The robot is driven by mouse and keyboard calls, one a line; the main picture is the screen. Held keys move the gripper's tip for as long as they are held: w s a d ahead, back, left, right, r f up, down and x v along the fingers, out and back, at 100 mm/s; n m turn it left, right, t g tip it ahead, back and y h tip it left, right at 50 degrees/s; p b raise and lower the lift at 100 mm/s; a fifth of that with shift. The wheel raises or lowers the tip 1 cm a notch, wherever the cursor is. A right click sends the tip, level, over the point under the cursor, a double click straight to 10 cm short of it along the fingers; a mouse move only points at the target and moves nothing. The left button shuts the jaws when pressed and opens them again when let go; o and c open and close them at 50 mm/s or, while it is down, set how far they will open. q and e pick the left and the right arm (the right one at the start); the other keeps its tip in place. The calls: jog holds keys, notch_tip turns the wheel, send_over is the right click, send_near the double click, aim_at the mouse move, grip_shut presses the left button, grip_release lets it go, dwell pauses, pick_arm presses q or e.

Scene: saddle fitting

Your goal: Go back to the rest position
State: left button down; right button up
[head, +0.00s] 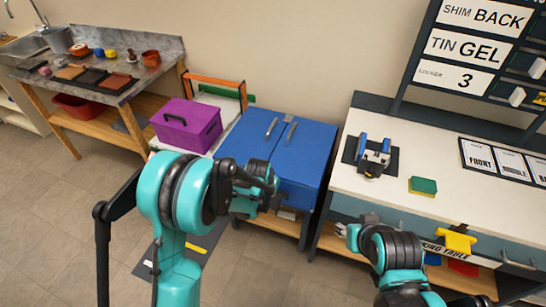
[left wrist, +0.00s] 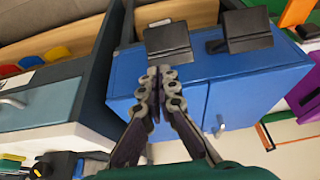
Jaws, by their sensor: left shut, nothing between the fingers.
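My left gripper (left wrist: 156,78) is shut and empty in the left wrist view, with the blue cabinet (left wrist: 185,92) behind its fingers. In the head view the left arm reaches to the front of the blue cabinet (head: 303,135), and its own wrist hides the fingers. My right gripper (head: 354,229) is at the front edge of the white-topped worktable (head: 455,150). It is small and partly hidden by its arm, so its jaw state is unclear. A blue and grey fitting (head: 374,153) sits on a dark mat on that worktable.
A green and yellow sponge (head: 422,186) lies on the worktable. A purple toolbox (head: 186,124) stands left of the cabinet. Two dark blocks (left wrist: 168,43) (left wrist: 247,30) are near the cabinet in the left wrist view. Floor (head: 65,225) is free at the left.

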pick_arm(q)
jog(key=s+a+r+n, duration=0.1)
jog(key=s+a+r, duration=0.2)
jog(key=r, duration=0.3)
jog(key=s+a+r+t, duration=0.1)
jog(key=s+a+r, duration=0.2)
jog(key=s+r, duration=0.15)
jog(key=s+a+r+n, duration=0.1)
jog(key=s+a+r, duration=0.15)
jog(key=r, duration=0.35)
jog(key=s+a+r+t, duration=0.1)
jog(key=s+a, duration=0.1)
jog(key=s, duration=0.5)
jog(key=s+a+r+n+y, duration=0.1)
jog(key=s+a+r, duration=0.1)
jog(key=s, duration=0.5)
jog(key=shift+s+a+r+n+t, duration=0.15)
jog(key=shift+a+r+n+t, duration=0.2)
jog(key=shift+a, duration=0.4)
jog(key=shift+f, duration=0.1)
